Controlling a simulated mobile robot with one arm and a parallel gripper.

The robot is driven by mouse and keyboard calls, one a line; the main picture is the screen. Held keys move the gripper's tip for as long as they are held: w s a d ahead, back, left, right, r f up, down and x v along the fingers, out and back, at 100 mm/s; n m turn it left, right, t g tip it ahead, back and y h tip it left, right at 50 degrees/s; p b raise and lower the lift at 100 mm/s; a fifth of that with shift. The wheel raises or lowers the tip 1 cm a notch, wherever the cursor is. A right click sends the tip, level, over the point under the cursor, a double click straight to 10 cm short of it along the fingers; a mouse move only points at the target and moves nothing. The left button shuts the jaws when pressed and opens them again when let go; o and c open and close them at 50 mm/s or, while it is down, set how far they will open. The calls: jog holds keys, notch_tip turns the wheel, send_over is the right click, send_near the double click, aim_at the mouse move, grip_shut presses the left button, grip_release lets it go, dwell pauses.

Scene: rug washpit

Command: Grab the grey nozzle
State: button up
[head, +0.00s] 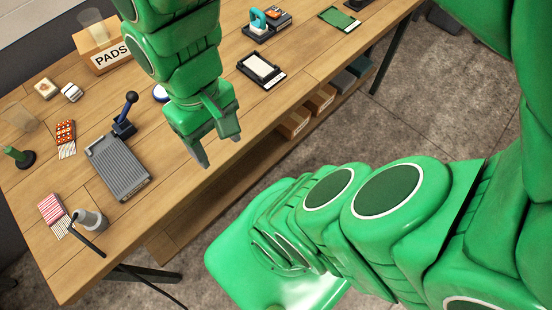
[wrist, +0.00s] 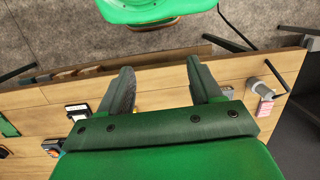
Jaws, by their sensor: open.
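The grey nozzle (head: 91,219), a short grey cylinder with a dark hose or lead trailing from it, is on the wooden table near its front left corner in the head view. It also shows in the wrist view (wrist: 257,86) at the right, with its dark lead beside it. My gripper (head: 219,150) is open and empty over the table's front edge, to the right of the nozzle and apart from it. In the wrist view both fingers of my gripper (wrist: 160,72) are spread, with only bare table and floor between them.
A red-and-white striped packet (head: 53,212) lies right beside the nozzle. A grey ribbed device (head: 118,166) and a black-handled lever (head: 125,117) are between the nozzle and my gripper. A PADS box (head: 108,58) stands at the back. Bare wood lies in front of the grey device.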

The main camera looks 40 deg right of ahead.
jog(key=w+a+f+m+g+y, duration=0.2)
jog(key=w+a+f+y, duration=0.1)
jog(key=w+a, duration=0.4)
jog(key=w+a+f+m+g+y, duration=0.25)
jog(key=w+a+f, duration=0.2)
jog(key=a, duration=0.55)
jog(key=m+y, duration=0.5)
jog(key=m, duration=0.2)
send_near(88, 228)
jog(key=shift+s+a+r+g, duration=0.1)
jog(key=shift+a+r+g, duration=0.15)
jog(key=shift+a, duration=0.25)
jog(key=shift+s+a+r+g, duration=0.1)
jog(key=shift+a+r+g, duration=0.15)
jog(key=shift+a, duration=0.25)
jog(key=shift+a+f+m, duration=0.2)
jog(key=shift+a+m, duration=0.05)
jog(key=shift+a, duration=0.05)
jog(key=shift+s+x, duration=0.25)
jog(key=shift+x, duration=3.3)
jog(key=shift+r, duration=0.15)
jog(key=c, duration=1.1)
jog(key=shift+o, duration=0.2)
